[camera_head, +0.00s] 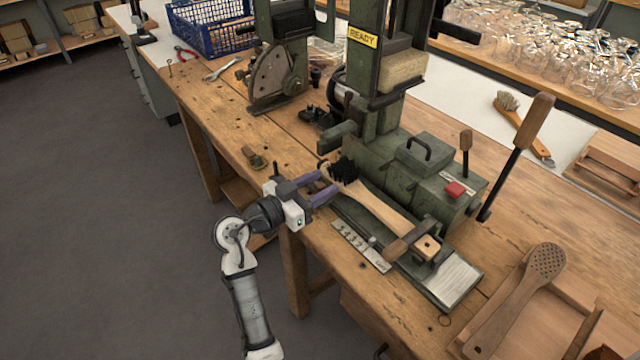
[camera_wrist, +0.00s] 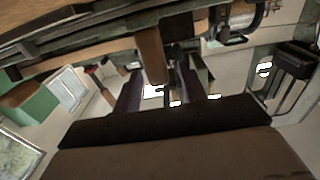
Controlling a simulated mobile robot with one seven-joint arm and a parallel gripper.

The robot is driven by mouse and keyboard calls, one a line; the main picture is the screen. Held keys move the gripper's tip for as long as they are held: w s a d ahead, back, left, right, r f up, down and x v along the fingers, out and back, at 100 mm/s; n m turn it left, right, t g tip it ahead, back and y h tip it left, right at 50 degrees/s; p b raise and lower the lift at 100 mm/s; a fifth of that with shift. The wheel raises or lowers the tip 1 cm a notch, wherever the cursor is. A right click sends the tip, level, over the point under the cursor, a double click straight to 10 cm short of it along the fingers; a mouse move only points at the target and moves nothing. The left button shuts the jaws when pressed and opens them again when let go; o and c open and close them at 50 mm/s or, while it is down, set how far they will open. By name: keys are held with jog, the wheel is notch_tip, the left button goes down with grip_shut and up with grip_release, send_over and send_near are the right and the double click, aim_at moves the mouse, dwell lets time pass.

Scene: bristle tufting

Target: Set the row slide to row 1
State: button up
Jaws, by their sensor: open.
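A number plate (camera_head: 360,246) with a small pale knob (camera_head: 372,241) lies along the front of the green machine; its digits are too small to read surely. Which part is the row slide I cannot tell for sure. A wooden brush (camera_head: 378,211) with black bristles (camera_head: 344,170) lies tilted in the machine's bed, under a wooden-handled clamp (camera_head: 405,240). My gripper (camera_head: 329,184) is open in front of the bed, beside the bristle end. In the wrist view a wooden piece (camera_wrist: 151,55) shows between my fingers; whether they touch it is unclear.
A green housing (camera_head: 430,180) with a red button (camera_head: 454,190) and upright wooden-handled levers (camera_head: 520,140) stands behind the brush. A sign on the column reads READY (camera_head: 362,37). A perforated wooden paddle (camera_head: 520,295) lies right. Clear bench (camera_head: 225,105) shows left of the machine.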

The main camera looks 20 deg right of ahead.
jog(key=b+v, duration=0.3)
jog(key=v, duration=1)
jog(key=shift+a, duration=0.2)
jog(key=shift+r, duration=0.1)
